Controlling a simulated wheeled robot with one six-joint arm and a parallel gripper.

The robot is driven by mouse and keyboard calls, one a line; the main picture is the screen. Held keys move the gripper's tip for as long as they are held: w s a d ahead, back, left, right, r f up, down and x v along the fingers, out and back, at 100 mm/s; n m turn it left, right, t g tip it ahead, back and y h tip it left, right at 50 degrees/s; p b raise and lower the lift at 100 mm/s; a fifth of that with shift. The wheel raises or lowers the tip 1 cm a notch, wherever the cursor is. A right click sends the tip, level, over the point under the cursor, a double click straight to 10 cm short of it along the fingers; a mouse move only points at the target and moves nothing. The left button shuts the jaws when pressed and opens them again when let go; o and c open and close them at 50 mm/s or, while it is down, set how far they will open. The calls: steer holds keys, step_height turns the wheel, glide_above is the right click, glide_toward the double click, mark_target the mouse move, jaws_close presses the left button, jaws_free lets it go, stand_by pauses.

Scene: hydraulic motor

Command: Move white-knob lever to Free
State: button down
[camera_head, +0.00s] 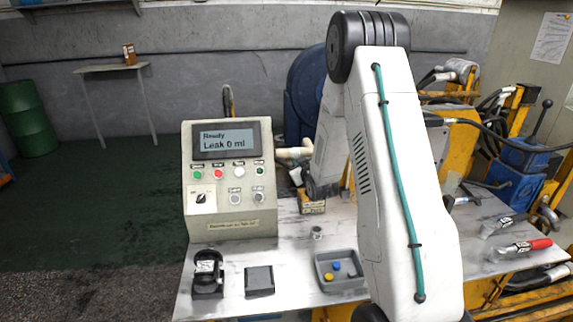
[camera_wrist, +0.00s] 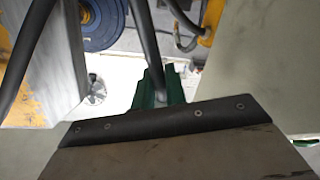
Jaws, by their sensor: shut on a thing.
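In the wrist view, the green fingers of my gripper (camera_wrist: 159,92) show beyond a dark strip with screws. They are closed around the lower end of a dark rod (camera_wrist: 147,40), which looks like a lever shaft. No white knob shows on it, so I cannot tell for sure that it is the white-knob lever. No Free marking is readable. In the head view, my white arm reaches down in front of the bench and hides what lies behind it. My gripper is out of sight there.
A control box (camera_head: 231,178) reads "Ready, Leak 0 ml". A grey tray (camera_head: 325,283) with small coloured parts is on the bench (camera_head: 290,250). A blue unit with a black-knobbed lever (camera_head: 540,118) stands at right. Red-handled tool (camera_head: 522,249) lies at the right edge. Hoses cross the wrist view.

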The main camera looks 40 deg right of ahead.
steer(key=shift+a+f, duration=0.1)
stand_by(0.3)
steer(key=c, duration=1.5)
jaws_free()
steer(key=v, duration=0.7)
steer(key=shift+s+a, duration=0.2)
steer(key=shift+s, duration=0.1)
